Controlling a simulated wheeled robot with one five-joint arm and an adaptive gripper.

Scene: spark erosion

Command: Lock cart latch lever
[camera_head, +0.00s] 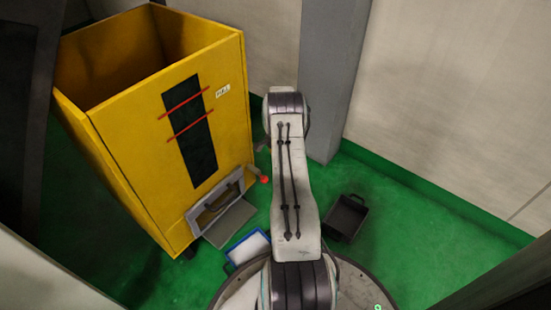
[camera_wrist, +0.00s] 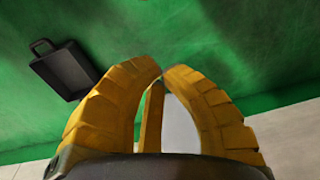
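The yellow cart (camera_head: 170,120) stands at the left in the head view, open at the top. A small red knob (camera_head: 264,180), which looks like the end of the latch lever, sticks out low at the cart's right front corner. Whether the latch is locked cannot be told. My gripper (camera_wrist: 163,72) shows in the wrist view with its two yellow fingers curved together, tips meeting or nearly so, and nothing seen held. A narrow yellow strip shows between the fingers. The lever is not seen in the wrist view. In the head view my arm hides the gripper.
A black bin (camera_head: 346,217) lies on the green floor (camera_head: 415,240) right of my arm; it also shows in the wrist view (camera_wrist: 63,69). A blue-edged tray (camera_head: 248,248) lies before the cart. A grey pillar (camera_head: 333,80) and pale wall (camera_head: 455,90) stand behind.

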